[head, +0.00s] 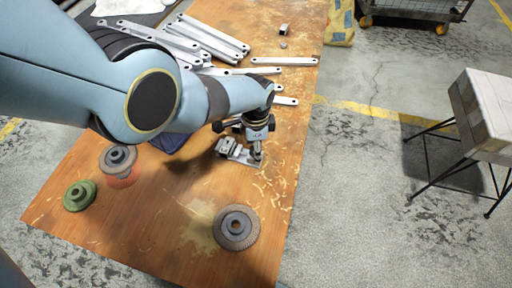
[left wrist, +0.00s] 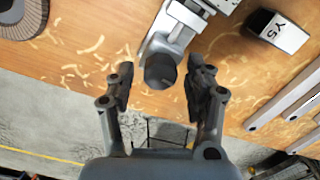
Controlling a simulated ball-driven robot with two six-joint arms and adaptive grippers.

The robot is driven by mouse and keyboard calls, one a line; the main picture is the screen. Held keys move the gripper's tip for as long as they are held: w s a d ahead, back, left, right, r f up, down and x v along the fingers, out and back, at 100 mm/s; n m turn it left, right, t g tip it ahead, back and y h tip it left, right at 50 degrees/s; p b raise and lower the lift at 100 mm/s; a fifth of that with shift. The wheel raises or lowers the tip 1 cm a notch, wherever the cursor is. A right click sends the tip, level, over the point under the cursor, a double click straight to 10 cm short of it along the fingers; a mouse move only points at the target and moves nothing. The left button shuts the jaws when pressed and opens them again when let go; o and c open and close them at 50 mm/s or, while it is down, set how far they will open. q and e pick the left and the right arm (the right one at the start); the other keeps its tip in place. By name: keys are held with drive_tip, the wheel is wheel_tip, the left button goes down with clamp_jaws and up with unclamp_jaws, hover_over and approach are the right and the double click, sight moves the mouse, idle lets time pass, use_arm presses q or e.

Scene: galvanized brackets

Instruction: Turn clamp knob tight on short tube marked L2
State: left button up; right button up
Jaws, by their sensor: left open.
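A grey metal clamp (head: 228,148) lies on the wooden bench under the end of my left arm. The clamp also shows at the top of the left wrist view (left wrist: 180,25). Its dark round knob (left wrist: 160,70) lies between my left gripper's fingers, with a gap on both sides. My left gripper (head: 257,152) points down at the clamp's right end; its fingers (left wrist: 161,82) are open. I can read no L2 mark. A short square tube marked Y5 (left wrist: 285,36) lies beside the clamp. My right gripper is not in view.
Several galvanized brackets (head: 200,38) lie piled at the bench's far end. A grey abrasive disc (head: 236,228), a green disc (head: 79,195) and a grey-and-red disc (head: 118,160) lie nearer. A small block (head: 284,30) stands far right. The bench's right edge is close to the clamp.

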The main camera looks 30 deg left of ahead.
use_arm(q)
drive_tip(key=n, duration=1.3)
drive_tip(key=c, duration=1.1)
